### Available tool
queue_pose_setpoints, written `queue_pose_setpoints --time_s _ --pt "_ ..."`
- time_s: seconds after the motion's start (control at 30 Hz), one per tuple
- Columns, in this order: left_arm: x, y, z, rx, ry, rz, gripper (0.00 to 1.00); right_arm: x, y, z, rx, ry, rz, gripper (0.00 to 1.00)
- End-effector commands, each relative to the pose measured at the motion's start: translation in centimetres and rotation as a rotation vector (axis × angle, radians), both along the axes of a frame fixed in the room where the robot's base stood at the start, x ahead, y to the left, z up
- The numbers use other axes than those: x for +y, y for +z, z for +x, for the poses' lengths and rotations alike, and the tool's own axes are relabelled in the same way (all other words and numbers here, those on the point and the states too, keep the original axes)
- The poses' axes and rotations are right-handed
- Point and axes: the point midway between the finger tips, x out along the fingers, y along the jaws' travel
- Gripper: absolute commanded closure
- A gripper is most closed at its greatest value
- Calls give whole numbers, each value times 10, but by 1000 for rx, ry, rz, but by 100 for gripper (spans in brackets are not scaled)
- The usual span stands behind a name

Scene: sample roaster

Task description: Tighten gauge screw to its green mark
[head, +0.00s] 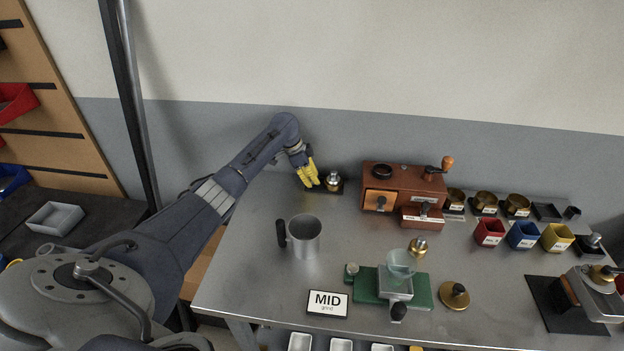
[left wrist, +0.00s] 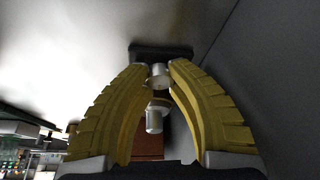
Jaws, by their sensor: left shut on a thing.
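My left gripper (head: 308,176) has yellow fingers and reaches down at the back of the metal table. In the left wrist view, the left gripper (left wrist: 159,68) is shut on a small silver cylinder (left wrist: 158,77), which looks like the gauge screw. It sits by a dark base block (left wrist: 148,51). A second silver part (left wrist: 154,121) shows between the fingers, apart from the tips. In the head view, the small brass and silver fitting (head: 333,181) stands just right of the fingers; the gripped part is hidden by them. I cannot make out a green mark. My right gripper is not in view.
A wooden grinder (head: 400,190) stands right of the fitting. A steel cup (head: 305,238) with a dark handle is in front. A MID sign (head: 327,304) and a green scale-like plate (head: 422,287) lie nearer.

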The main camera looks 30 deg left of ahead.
Motion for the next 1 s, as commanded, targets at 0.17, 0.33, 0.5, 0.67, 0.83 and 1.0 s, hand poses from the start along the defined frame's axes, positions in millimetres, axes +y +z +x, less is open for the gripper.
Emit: queue_pose_setpoints --time_s 0.17,0.33,0.5,0.67,0.83,1.0 --pt "-1 1 1 -4 -39 -3 100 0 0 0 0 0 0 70" --pt "-2 1 1 -4 -40 -3 100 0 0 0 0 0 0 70" --pt "-2 1 1 -4 -39 -3 73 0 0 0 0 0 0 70" --pt "-1 1 1 -3 -38 -3 62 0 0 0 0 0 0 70" --pt "-1 1 0 -2 -38 -2 62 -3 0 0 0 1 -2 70" --pt "3 10 -1 -3 -38 0 62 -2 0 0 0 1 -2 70"
